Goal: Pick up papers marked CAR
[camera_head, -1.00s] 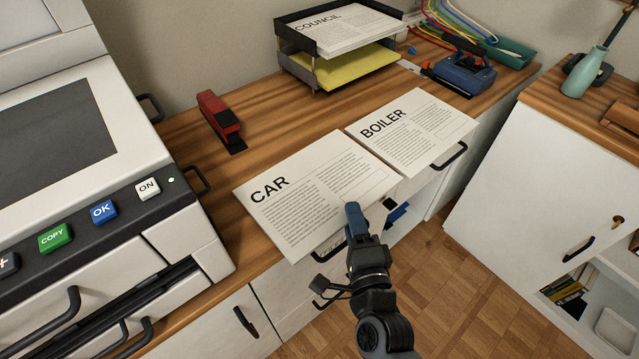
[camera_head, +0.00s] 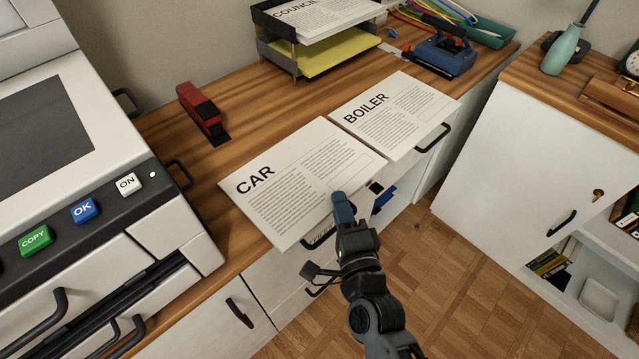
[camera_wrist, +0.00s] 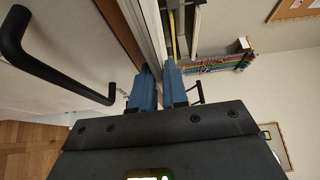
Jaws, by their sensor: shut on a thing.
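The papers marked CAR (camera_head: 305,178) lie flat on the wooden desktop, with their front edge over the desk's edge. In the head view my gripper (camera_head: 342,205) is at the front right edge of the CAR papers. In the wrist view the two blue fingers (camera_wrist: 158,82) are shut on the edge of the white paper stack (camera_wrist: 153,30). The papers marked BOILER (camera_head: 393,118) lie just to the right of the CAR papers.
A red stapler (camera_head: 203,114) stands behind the CAR papers. A printer (camera_head: 75,160) fills the left. A letter tray (camera_head: 290,52) with COUNCIL papers stands at the back, near a blue hole punch (camera_head: 447,50). Black handles (camera_head: 433,138) project from the desk front.

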